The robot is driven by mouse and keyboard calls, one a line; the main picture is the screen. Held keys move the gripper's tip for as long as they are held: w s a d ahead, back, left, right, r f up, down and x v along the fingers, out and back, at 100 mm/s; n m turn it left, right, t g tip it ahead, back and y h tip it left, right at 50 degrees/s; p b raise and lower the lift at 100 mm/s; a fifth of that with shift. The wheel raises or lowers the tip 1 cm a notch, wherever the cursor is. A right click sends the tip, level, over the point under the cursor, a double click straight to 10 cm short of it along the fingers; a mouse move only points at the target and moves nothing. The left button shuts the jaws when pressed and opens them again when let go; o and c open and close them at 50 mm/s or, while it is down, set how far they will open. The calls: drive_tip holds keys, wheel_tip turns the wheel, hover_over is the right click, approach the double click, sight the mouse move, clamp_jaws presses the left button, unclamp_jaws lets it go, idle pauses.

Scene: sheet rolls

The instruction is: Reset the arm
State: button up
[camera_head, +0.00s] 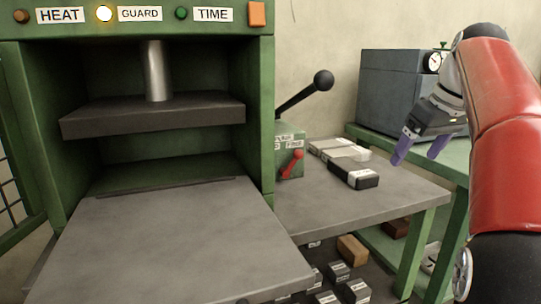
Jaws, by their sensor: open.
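My gripper (420,150) has two purple fingers and hangs at the right, pointing down and left. Its fingers are spread apart with nothing between them. It is in front of the blue-grey box with a gauge and above the right end of the grey side table. My red arm fills the right edge of the view. A dark block with a white label (353,173) lies on the side table, left of the fingers and apart from them.
A green press (258,130) stands at left with its plate (155,120) raised over a grey bed (180,240). A black-knobbed lever (322,82) and red handle (291,165) stand beside it. The grey table (390,200) is partly clear. Several blocks (352,248) lie below.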

drive_tip(key=s+a+f+m, duration=0.1)
drive_tip(key=s+a+f, duration=0.3)
drive_tip(key=s+f, duration=0.3)
drive_tip(key=s+a+f+m+h, duration=0.1)
drive_tip(key=s+a+f, duration=0.4)
drive_tip(key=s+f, duration=0.3)
drive_tip(key=s+a+f+m+t, duration=0.1)
drive_tip(key=s+a+f, duration=0.3)
drive_tip(key=s+f, duration=0.4)
wheel_tip(320, 180, down, 2)
drive_tip(key=shift+s+a+m+h, duration=0.15)
drive_tip(key=shift+a+m+h, duration=0.15)
drive_tip(key=shift+m, duration=0.2)
